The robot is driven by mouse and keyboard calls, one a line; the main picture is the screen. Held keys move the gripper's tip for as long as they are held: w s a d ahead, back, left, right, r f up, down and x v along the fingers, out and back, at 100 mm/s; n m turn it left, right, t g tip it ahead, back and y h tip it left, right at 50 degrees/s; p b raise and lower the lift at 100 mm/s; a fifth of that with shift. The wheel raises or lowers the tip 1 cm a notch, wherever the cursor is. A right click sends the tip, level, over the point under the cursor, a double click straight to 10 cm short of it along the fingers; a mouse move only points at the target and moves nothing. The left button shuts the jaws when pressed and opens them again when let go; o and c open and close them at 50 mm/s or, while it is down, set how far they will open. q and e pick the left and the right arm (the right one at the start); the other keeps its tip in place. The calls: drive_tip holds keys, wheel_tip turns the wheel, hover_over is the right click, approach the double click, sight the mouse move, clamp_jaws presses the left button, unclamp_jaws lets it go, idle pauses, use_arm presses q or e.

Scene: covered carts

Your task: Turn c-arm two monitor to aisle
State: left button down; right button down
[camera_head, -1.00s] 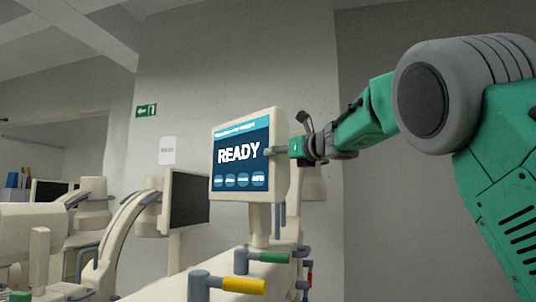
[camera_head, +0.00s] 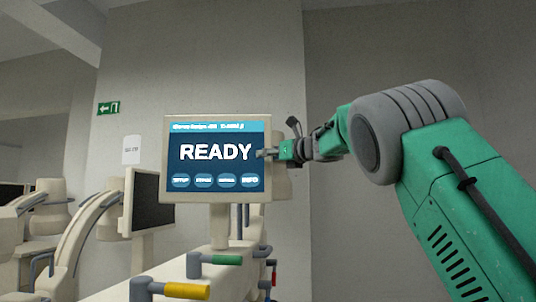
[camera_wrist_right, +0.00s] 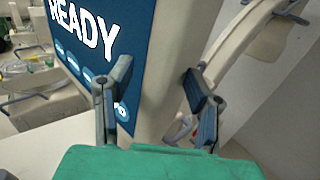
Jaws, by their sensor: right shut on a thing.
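The monitor (camera_head: 212,181) reading READY has a cream frame and a blue screen. It stands on a post above a cream cart and faces my head camera nearly square on. My right gripper (camera_head: 272,153) is at the monitor's right edge, with one finger in front of the screen. In the right wrist view my gripper (camera_wrist_right: 156,78) has its fingers on either side of the cream side edge of the monitor (camera_wrist_right: 172,50), shut on it. The finger behind the monitor is hidden in the head view. My left gripper is not in view.
A dark-screened monitor (camera_head: 153,199) stands to the left beside a curved cream arm (camera_head: 85,228). Handles with a yellow grip (camera_head: 187,292) and a green grip (camera_head: 227,260) stick out below the READY monitor. A green exit sign (camera_head: 108,108) hangs on the back wall.

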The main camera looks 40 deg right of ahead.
drive_tip(key=shift+w+a+f, duration=0.25)
drive_tip(key=shift+a+f, duration=0.05)
drive_tip(key=shift+a, duration=0.4)
drive_tip(key=c, duration=0.8)
unclamp_jaws()
drive_tip(key=shift+a, duration=0.1)
drive_tip(key=shift+o, duration=1.3)
drive_tip(key=shift+w+a, duration=0.25)
drive_tip(key=shift+w, duration=0.1)
drive_tip(key=shift+w+d+f, duration=0.15)
drive_tip(key=shift+w+d, duration=0.15)
drive_tip(key=shift+a, duration=0.1)
